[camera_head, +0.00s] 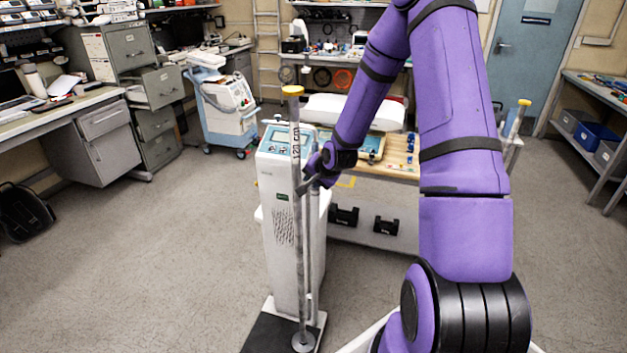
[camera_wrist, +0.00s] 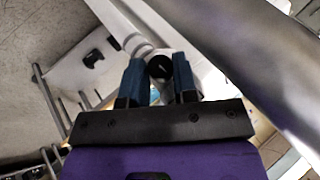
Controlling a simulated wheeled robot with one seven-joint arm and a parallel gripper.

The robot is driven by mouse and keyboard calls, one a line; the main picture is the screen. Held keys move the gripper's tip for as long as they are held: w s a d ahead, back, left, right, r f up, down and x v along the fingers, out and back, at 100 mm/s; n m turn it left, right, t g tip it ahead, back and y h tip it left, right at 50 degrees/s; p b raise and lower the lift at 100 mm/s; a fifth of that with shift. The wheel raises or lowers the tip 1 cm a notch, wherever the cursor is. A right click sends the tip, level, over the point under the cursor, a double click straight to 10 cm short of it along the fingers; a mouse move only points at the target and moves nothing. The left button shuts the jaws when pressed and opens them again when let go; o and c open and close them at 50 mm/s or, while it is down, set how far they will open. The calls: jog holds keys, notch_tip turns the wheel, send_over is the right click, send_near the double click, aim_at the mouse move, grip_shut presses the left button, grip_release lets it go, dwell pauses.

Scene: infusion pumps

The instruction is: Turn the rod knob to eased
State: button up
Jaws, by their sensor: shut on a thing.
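The rod knob (camera_wrist: 160,67) is a small round black knob with a pale mark on its face. It sits between the two blue fingertips of my gripper (camera_wrist: 158,80), which is shut on it. In the head view my gripper (camera_head: 312,180) is beside the upright grey rod (camera_head: 297,220), partly behind it; the knob cannot be made out there. The rod has a yellow top, "120 cm" lettering and a round foot on a dark base. In the wrist view a thick grey rod (camera_wrist: 245,60) crosses the upper right. The knob's exact turn is hard to read.
A white cabinet unit (camera_head: 276,190) with a top panel stands right behind the rod. A workbench (camera_head: 395,168) with small parts is behind my arm. A wheeled device (camera_head: 224,105) stands further back. The floor (camera_head: 150,260) at left is mostly clear.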

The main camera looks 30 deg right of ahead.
dwell(0.3)
jog(key=o, duration=0.9)
jog(key=shift+o, duration=0.2)
jog(key=v, duration=1)
jog(key=shift+r, duration=0.45)
jog(key=shift+s+a, duration=0.1)
jog(key=shift+a, duration=0.05)
